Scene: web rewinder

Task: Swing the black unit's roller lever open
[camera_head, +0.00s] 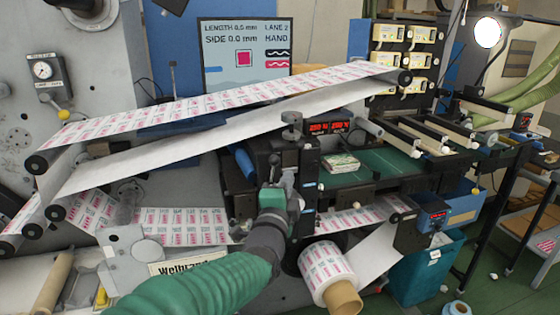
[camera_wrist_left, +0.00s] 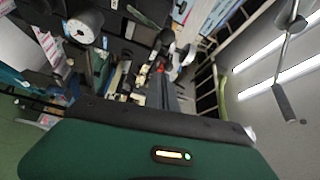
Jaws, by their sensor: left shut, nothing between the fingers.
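The black unit (camera_head: 306,165) stands upright in the middle of the machine, under the printed web, with a grey round knob (camera_head: 291,118) on top. I cannot clearly pick out its roller lever; my gripper and arm cover part of the unit's front. My left gripper (camera_head: 284,168) is at the unit's front left face, pointing up, fingers shut with nothing seen between them. Whether it touches the unit, I cannot tell. In the left wrist view my green gripper body fills the bottom, and its fingertips are not clear. My right gripper is not in view.
Printed web (camera_head: 215,100) slants above the unit. A label roll (camera_head: 327,272) on a brown core hangs below right. A screen (camera_head: 246,50) stands behind. A green bed (camera_head: 385,168) lies right of the unit, and a blue bin (camera_head: 428,272) stands lower right.

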